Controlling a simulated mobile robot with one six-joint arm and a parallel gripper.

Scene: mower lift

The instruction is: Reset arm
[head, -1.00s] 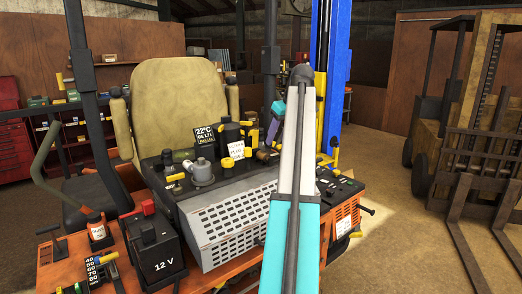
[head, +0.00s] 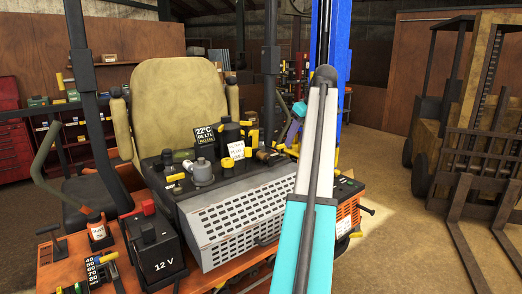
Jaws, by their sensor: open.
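My arm rises from the bottom of the head view, with a teal lower link, a white upper part and a dark joint at the top. Beyond it, to the left of the white part, hangs its far end with a teal piece and a purple-grey piece. My gripper (head: 282,145) is at the lower end of this, small and partly lost against the dark machine behind it. It is open, and I see nothing held in it.
The mower (head: 235,217) with its perforated grey cover fills the middle. A 12 V battery (head: 154,255) stands at its front left, and a tan seat (head: 180,97) behind. A blue post (head: 340,70) rises behind my arm. A forklift (head: 465,110) stands right; floor between is clear.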

